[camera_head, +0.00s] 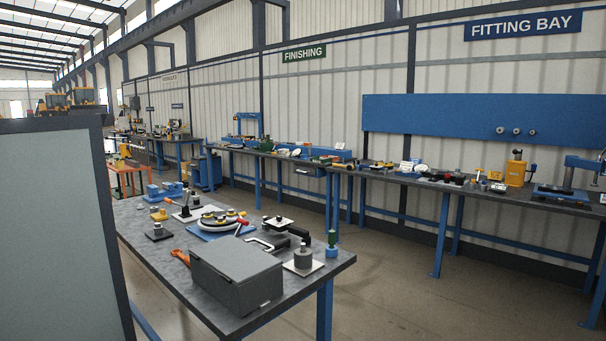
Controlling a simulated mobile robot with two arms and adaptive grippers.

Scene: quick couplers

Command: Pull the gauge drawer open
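No gripper of mine shows in the head view. A dark grey box (237,275) sits at the near end of the close workbench (330,262). Its top looks closed, and a small pale mark shows low on its right-hand face. A small unit (304,171) hangs under the back bench below the FINISHING sign; it is too small to tell if it is a drawer or how far it is open. I cannot tell which of these, if either, is the gauge drawer.
A large framed panel (52,230) blocks the left side. The near bench holds a round plate with yellow parts (219,219), an orange tool (180,257) and a block on a white plate (303,260). Open floor (400,290) lies between the near bench and the wall benches.

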